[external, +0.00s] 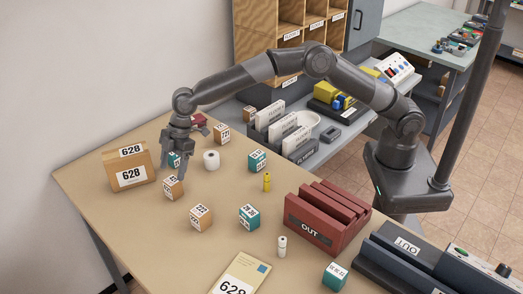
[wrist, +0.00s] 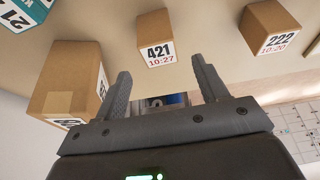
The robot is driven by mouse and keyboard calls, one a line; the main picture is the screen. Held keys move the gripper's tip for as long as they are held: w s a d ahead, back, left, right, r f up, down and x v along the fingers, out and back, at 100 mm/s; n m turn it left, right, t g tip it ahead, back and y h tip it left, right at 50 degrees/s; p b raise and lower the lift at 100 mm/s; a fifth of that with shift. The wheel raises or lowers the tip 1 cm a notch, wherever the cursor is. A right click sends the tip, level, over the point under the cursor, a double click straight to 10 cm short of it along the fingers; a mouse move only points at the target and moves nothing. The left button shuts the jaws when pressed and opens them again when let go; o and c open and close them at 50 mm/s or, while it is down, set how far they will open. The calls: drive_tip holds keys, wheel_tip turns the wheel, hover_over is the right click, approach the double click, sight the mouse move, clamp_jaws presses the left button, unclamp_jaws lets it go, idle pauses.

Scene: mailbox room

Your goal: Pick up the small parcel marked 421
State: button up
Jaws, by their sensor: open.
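The small parcel marked 421 (wrist: 156,40) is a brown cube with a white label reading 421 and 10:27. In the wrist view it lies beyond the fingertips, between their directions. In the external view a small brown cube (external: 173,188) just below my gripper appears to be this parcel; its label is too small to read surely. My gripper (external: 173,168) is open and empty, pointing down over the table. Its two fingers also show in the wrist view (wrist: 160,72), apart, with no parcel between them.
A large 628 box (external: 131,175) stands close on the left. A 222 parcel (external: 201,217) is to the front right, and a teal parcel (external: 173,159) is partly behind my gripper. A white roll (external: 211,160) and a red OUT tray (external: 318,228) stand on the table.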

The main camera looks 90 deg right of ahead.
sight(171, 198)
drive_tip(key=x, duration=0.2)
drive_tip(key=shift+w+a+f, duration=0.1)
drive_tip(key=shift+f, duration=0.2)
drive_tip(key=shift+s+d+x, duration=0.1)
drive_tip(key=shift+s+x, duration=0.05)
drive_tip(key=shift+x, duration=1.25)
drive_tip(key=shift+s+d+x, duration=0.15)
drive_tip(key=shift+x, duration=1.2)
drive_tip(key=shift+f, duration=0.15)
drive_tip(key=shift+c, duration=0.3)
drive_tip(key=c, duration=1)
